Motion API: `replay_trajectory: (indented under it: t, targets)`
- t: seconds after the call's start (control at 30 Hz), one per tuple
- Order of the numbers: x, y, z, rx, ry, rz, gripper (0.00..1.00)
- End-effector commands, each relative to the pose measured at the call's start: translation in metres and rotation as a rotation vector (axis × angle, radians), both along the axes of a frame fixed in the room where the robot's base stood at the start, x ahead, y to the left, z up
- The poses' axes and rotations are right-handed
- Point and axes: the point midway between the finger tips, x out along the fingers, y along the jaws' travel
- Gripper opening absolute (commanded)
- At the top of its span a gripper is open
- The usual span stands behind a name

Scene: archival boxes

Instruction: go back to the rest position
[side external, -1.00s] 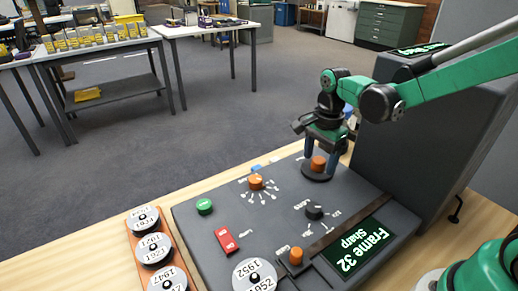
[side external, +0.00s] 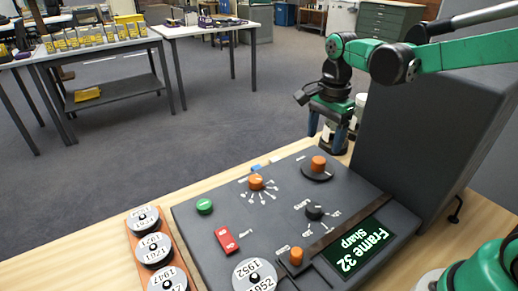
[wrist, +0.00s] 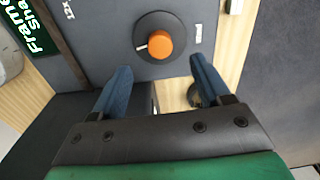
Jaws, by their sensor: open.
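My gripper (side external: 327,128) is open and empty in the side external view, raised above the far edge of the grey control panel (side external: 225,262). Its blue fingers point down and stand apart from the large orange knob (side external: 318,163), which sits on a black disc. In the wrist view my gripper (wrist: 160,85) shows two spread blue fingers with nothing between them. The orange knob (wrist: 160,43) lies just beyond the fingertips, with a white mark at its left. The display (side external: 362,246) reads "Frame 32 Sharp".
A tall dark grey housing (side external: 400,140) stands close right of my gripper. Labelled reels (side external: 154,249) sit in a rack at the left, and one reel (side external: 255,276) lies on the panel. A white and dark object, partly hidden, stands behind my gripper. The air above the panel is clear.

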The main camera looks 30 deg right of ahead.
Motion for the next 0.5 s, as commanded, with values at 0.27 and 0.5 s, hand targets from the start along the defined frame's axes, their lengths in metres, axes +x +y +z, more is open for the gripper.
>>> replay_trajectory:
  t: [0.27,0.5]
  targets:
    - [-0.010,0.005,0.008,-0.016,-0.065,0.167,0.70]
    - [-0.046,0.022,0.024,-0.165,-0.296,0.800,0.70]
